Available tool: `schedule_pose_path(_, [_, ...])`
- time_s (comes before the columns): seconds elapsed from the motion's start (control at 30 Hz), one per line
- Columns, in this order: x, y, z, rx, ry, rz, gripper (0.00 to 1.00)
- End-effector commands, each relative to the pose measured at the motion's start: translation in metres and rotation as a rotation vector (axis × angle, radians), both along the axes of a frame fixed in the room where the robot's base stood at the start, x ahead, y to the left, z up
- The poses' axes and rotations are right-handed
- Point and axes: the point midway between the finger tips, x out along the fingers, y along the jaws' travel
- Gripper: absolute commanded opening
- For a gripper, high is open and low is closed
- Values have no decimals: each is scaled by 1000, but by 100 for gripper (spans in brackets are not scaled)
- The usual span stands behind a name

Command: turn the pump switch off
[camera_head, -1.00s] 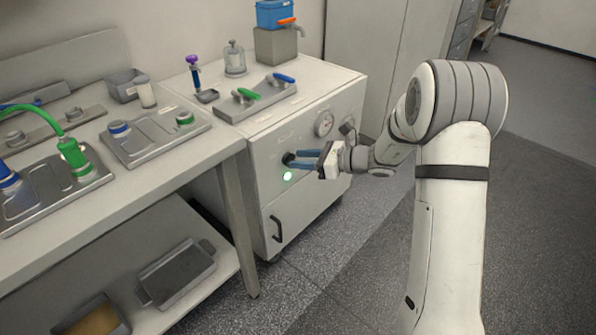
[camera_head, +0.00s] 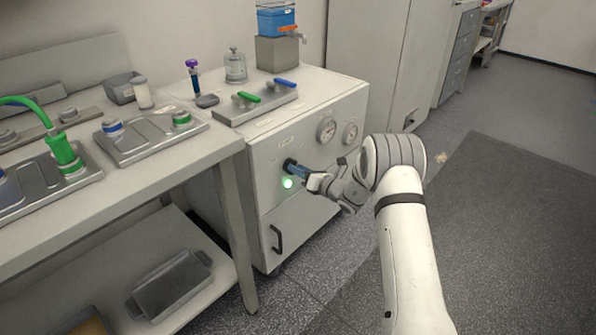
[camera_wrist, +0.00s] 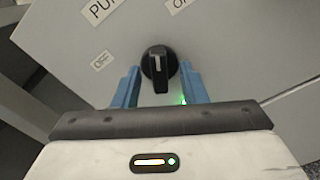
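The pump switch (camera_wrist: 159,66) is a black rotary knob on the front of the white cabinet. Its pale pointer mark stands nearly upright in the wrist view. In the head view the knob is mostly hidden by my fingers. My gripper (camera_head: 297,169) is open, with its blue fingers at the cabinet front. In the wrist view my gripper (camera_wrist: 159,78) has one finger on each side of the knob, with a gap visible on both sides. A green light (camera_head: 287,183) is lit below the knob; its glow also shows in the wrist view (camera_wrist: 183,99).
The cabinet (camera_head: 262,205) carries two gauges (camera_head: 326,130) right of the switch and a dark door handle (camera_head: 276,238) below. A panel with green and blue valve levers (camera_head: 257,104) is on top. A workbench (camera_head: 110,185) stands to the left. The floor at right is open.

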Motion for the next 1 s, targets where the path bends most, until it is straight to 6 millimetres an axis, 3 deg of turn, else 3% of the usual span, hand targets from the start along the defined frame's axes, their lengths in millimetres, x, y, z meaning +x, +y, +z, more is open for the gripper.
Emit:
schedule_pose_path(0.37, [5, 6, 1, 0, 0, -1, 38])
schedule_pose_path(0.83, [6, 5, 1, 0, -1, -1, 1])
schedule_pose_path(1.0, [6, 5, 0, -1, -1, -2, 0])
